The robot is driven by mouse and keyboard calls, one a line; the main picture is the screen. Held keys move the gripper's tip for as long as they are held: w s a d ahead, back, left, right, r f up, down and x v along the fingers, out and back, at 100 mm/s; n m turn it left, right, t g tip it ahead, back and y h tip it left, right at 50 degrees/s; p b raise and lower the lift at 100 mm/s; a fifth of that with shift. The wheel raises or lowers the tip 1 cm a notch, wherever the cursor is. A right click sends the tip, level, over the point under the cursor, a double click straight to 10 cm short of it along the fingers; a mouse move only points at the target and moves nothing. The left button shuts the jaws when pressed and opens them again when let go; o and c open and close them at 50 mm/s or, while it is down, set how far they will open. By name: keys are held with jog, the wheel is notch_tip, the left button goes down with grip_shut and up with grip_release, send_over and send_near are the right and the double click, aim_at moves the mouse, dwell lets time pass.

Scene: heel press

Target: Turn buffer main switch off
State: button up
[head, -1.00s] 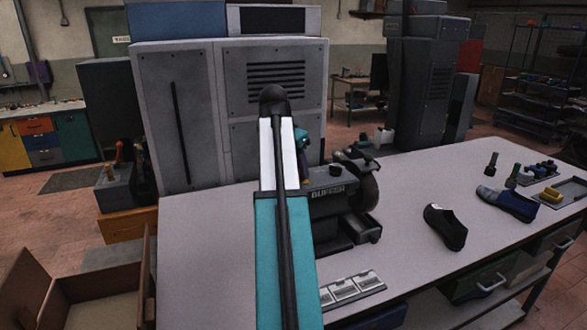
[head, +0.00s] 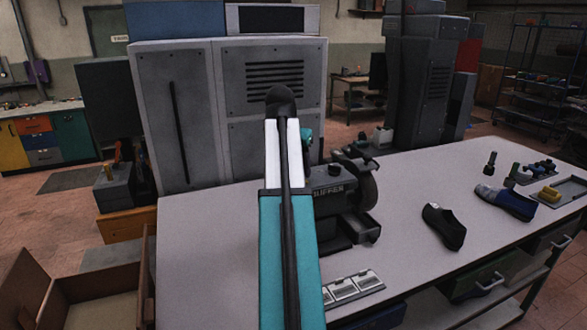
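The dark buffer machine (head: 336,203) stands on the light grey workbench (head: 205,245), its wheel (head: 363,185) to the right and a small tray in front of it. Its name is partly covered by my teal and white arm. A dark knob shows on top of the housing (head: 335,169); I cannot tell if it is the main switch. My arm reaches forward over the bench, covering the left part of the buffer. My gripper is hidden behind the arm, with only a bit of teal showing beside it.
A black shoe (head: 443,227) and a blue-black shoe (head: 505,202) lie on the bench to the right. A panel with white labels (head: 352,288) is at the front edge. A large grey cabinet (head: 180,110) stands behind.

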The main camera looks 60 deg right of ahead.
jog(key=shift+o, duration=0.3)
jog(key=shift+p+v, duration=0.6)
jog(key=shift+v, duration=0.2)
jog(key=p+v, duration=0.4)
jog(key=v, duration=0.8)
jog(key=shift+p, duration=0.35)
